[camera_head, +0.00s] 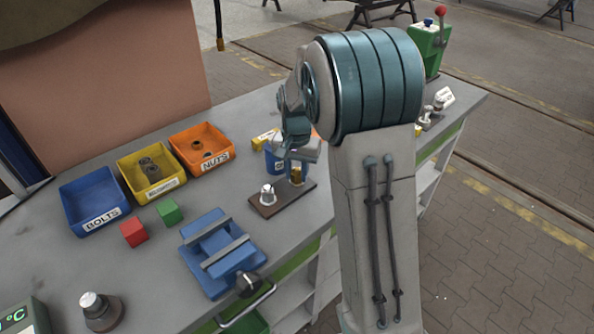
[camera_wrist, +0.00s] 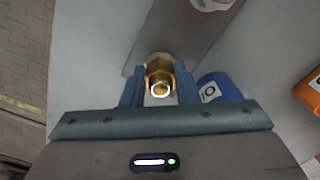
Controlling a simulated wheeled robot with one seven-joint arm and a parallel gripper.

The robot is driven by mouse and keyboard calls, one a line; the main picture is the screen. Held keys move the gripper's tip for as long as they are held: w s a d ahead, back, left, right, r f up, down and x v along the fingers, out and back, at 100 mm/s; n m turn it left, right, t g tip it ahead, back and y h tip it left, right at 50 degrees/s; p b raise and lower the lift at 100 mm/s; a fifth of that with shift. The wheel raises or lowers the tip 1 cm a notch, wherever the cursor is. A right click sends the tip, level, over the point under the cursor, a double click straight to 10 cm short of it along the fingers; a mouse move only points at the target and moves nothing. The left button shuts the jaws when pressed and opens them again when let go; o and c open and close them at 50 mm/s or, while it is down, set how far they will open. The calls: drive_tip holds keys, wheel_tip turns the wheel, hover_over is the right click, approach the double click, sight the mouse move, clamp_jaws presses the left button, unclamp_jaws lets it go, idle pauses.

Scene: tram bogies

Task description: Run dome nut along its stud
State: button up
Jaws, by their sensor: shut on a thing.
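The brass dome nut (camera_wrist: 160,75) sits between my gripper's fingers in the wrist view, with a bright round end facing the camera. My gripper (camera_wrist: 160,93) is shut on it, one finger on each side. In the head view, the nut (camera_head: 297,176) shows small and gold just below my gripper (camera_head: 296,163), over the right end of a dark brown plate (camera_head: 283,200). The plate (camera_wrist: 182,32) also runs behind the nut in the wrist view. The stud is not distinguishable; the nut and fingers hide that spot.
A silvery capped post (camera_head: 268,194) stands on the plate's left part. A blue cup (camera_wrist: 220,88) is close beside my right finger in the wrist view. A blue vise (camera_head: 218,250), red block (camera_head: 133,232), green block (camera_head: 169,211) and orange nuts bin (camera_head: 202,148) stand on the grey bench.

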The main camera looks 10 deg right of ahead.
sight(295, 172)
drive_tip(key=shift+o, duration=0.2)
drive_tip(key=m, duration=0.4)
drive_tip(key=shift+w+a+r, duration=0.15)
drive_tip(key=shift+w+r, duration=0.05)
drive_tip(key=shift+r, duration=0.05)
drive_tip(key=shift+m+p, duration=0.5)
drive_tip(key=shift+m, duration=1.2)
drive_tip(key=shift+c, duration=0.2)
drive_tip(key=o, duration=1)
drive_tip(key=shift+f, duration=0.15)
wheel_tip(295, 172, up, 14)
drive_tip(key=shift+f, duration=0.1)
